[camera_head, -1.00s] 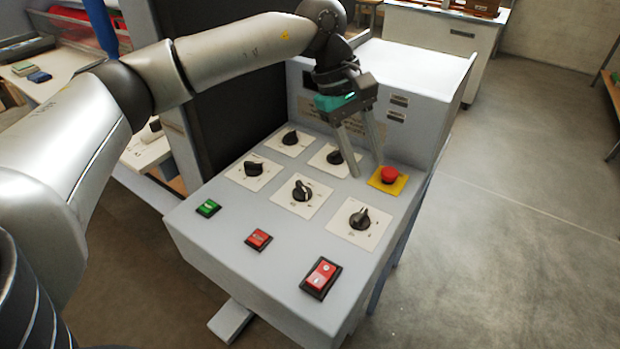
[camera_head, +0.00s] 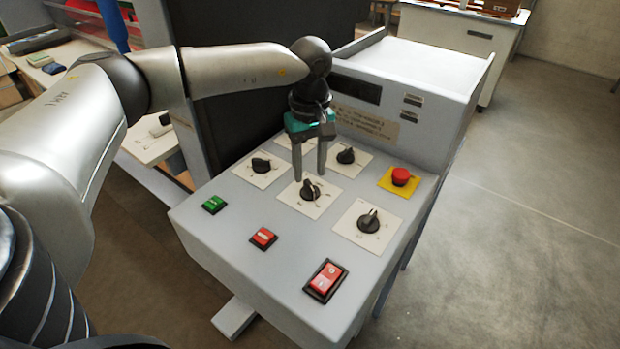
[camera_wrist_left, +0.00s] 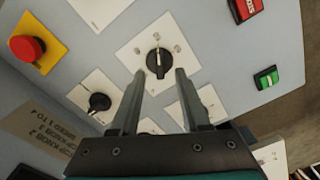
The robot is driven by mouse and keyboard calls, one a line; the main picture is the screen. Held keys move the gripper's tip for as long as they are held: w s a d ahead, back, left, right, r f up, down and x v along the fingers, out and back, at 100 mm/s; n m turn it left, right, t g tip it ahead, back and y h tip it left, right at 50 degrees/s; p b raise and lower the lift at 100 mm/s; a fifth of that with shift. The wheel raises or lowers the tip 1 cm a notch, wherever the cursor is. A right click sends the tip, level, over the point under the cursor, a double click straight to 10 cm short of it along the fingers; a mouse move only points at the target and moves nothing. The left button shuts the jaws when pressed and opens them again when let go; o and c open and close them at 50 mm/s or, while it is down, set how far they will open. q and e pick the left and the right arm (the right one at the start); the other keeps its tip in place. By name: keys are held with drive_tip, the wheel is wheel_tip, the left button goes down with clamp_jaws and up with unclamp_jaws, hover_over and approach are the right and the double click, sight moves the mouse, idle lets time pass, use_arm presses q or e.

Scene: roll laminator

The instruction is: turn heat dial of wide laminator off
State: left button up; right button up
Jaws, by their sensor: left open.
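The laminator's control panel (camera_head: 225,200) carries several black dials on white plates; I cannot read which is the heat dial. My left gripper (camera_head: 309,177) is open and points down above the middle dial (camera_head: 310,189), with its fingertips just behind and above the knob. In the left wrist view this middle dial (camera_wrist_left: 158,63) shows just beyond and between the open fingertips (camera_wrist_left: 160,74), its pointer line near vertical. Other dials are at left (camera_head: 261,165), back right (camera_head: 346,156) and front right (camera_head: 368,222). The back left dial is hidden behind the gripper. My right gripper is not in view.
A red stop button (camera_head: 401,176) on a yellow plate is at the panel's right. A green switch (camera_head: 214,204), a small red switch (camera_head: 263,237) and a larger red rocker (camera_head: 326,281) line the front. A raised housing (camera_head: 410,95) stands behind.

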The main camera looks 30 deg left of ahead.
sight(310, 185)
use_arm(q)
drive_tip(key=shift+f, duration=1.85)
clamp_jaws()
